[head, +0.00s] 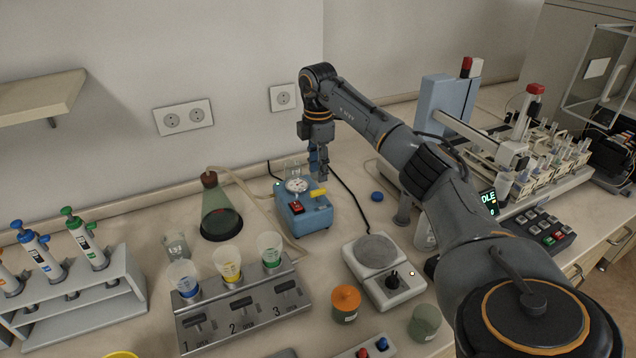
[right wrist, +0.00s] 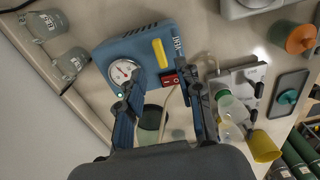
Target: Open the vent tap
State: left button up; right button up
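The vent tap is a yellow lever (head: 318,192) on top of a blue pump box (head: 305,217). In the right wrist view the yellow lever (right wrist: 160,53) lies beside lettering that seems to read VENT. The box also carries a round dial gauge (right wrist: 122,71) and a red switch (right wrist: 171,78). My right gripper (head: 319,174) hangs over the pump's back part, close to the lever. In the right wrist view its two fingers (right wrist: 161,90) are spread with nothing held between them, and the lever shows beyond the tips. My left gripper is not in view.
A flask with a dark base (head: 221,215) and hose stands left of the pump. A three-place stand with cups (head: 245,315) is in front, and a hotplate-like device (head: 384,288) is to the right. A blue cap (head: 377,196) lies on the bench. The wall is close behind.

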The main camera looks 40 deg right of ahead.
aim_at(318, 190)
notch_tip(318, 190, down, 6)
jog(key=shift+r+p, duration=0.1)
jog(key=shift+p, duration=0.4)
grip_shut()
